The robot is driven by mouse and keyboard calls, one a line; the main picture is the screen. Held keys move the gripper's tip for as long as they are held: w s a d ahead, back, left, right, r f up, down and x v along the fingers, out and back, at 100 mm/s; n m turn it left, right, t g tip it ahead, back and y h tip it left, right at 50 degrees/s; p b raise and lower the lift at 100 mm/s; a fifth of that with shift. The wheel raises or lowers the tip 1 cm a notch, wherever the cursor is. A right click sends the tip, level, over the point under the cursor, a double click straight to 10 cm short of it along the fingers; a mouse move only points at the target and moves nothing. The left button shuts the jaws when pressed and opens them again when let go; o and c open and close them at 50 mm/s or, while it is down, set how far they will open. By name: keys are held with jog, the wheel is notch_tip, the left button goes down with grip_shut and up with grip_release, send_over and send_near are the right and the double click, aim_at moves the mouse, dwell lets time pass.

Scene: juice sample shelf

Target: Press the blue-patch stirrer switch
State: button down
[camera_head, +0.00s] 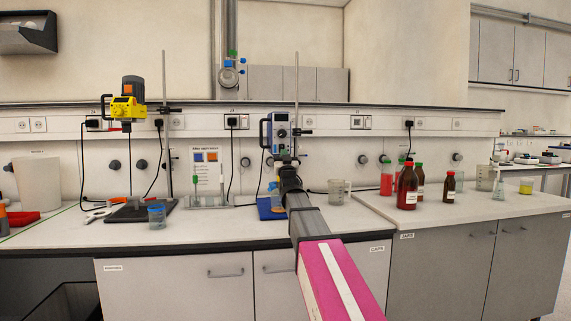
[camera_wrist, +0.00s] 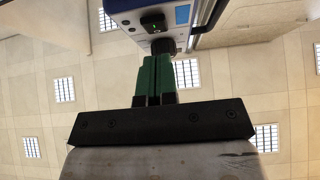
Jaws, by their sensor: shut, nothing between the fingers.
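The blue-and-white stirrer (camera_head: 279,130) hangs on a stand behind my arm in the head view. In the wrist view the underside of the stirrer (camera_wrist: 130,6) fills the top, with a blue patch (camera_wrist: 182,14) on its face. A black rocker switch (camera_wrist: 153,25) with a small green mark is left of this patch. My gripper (camera_wrist: 156,62) is shut and empty, its green fingers together, pointing up at the stirrer just below the switch. Whether the fingertips touch it I cannot tell. In the head view my arm hides the lower stirrer.
A yellow stirrer (camera_head: 126,108) stands at the left over a dark base. A sign with orange and blue squares (camera_head: 207,168) stands between the stirrers. A beaker (camera_head: 339,192) and brown bottles (camera_head: 407,186) are to the right.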

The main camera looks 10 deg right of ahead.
jog(key=shift+w+f, duration=0.15)
jog(key=shift+w, duration=0.55)
jog(key=shift+w+f, duration=0.1)
jog(key=shift+w, duration=0.6)
jog(key=shift+w, duration=0.1)
jog(key=shift+w+f, duration=0.1)
jog(key=shift+w, duration=0.25)
jog(key=shift+s, duration=0.1)
jog(key=v, duration=1.3)
jog(key=shift+f, duration=0.2)
